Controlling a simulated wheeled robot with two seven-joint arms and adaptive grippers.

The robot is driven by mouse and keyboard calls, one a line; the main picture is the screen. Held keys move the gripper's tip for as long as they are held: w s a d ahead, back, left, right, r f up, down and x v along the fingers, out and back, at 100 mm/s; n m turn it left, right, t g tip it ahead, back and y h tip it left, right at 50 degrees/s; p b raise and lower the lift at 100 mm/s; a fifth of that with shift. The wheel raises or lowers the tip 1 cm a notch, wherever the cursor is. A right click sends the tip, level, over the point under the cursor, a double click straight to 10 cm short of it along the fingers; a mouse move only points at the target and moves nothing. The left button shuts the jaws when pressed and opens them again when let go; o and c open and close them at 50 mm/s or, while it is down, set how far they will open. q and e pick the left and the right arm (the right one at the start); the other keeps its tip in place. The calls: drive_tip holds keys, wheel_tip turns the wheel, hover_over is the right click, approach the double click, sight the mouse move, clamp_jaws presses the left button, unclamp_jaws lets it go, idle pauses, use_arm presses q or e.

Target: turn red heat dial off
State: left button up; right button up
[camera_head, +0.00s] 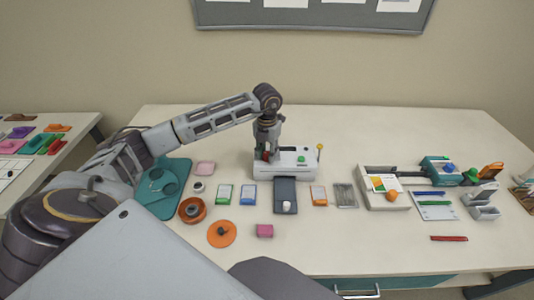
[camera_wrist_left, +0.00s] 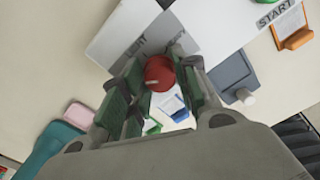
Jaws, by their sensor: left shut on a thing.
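The white laminator (camera_head: 300,171) stands at the middle back of the table. Its red heat dial (camera_wrist_left: 159,71) is a round red knob, seen between my left fingers in the left wrist view. My left gripper (camera_head: 266,156) reaches down onto the left end of the laminator and is shut on the dial. In the head view the fingers mostly cover the dial. My right gripper is not in view.
A green button (camera_head: 301,159) and a yellow-tipped lever (camera_head: 320,148) are on the laminator's right part. A dark tray (camera_head: 284,190) with a white knob lies in front.

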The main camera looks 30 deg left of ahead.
sight(267, 154)
use_arm(q)
drive_tip(key=shift+n, duration=0.4)
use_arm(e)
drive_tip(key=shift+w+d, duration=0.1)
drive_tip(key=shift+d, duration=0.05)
use_arm(q)
drive_tip(key=o, duration=1)
drive_tip(key=shift+o, duration=0.2)
drive_tip(key=shift+r, duration=0.75)
wheel_tip(267, 154, up, 10)
drive_tip(key=shift+r, duration=0.25)
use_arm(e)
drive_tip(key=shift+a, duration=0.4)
use_arm(q)
drive_tip(key=shift+f, duration=0.1)
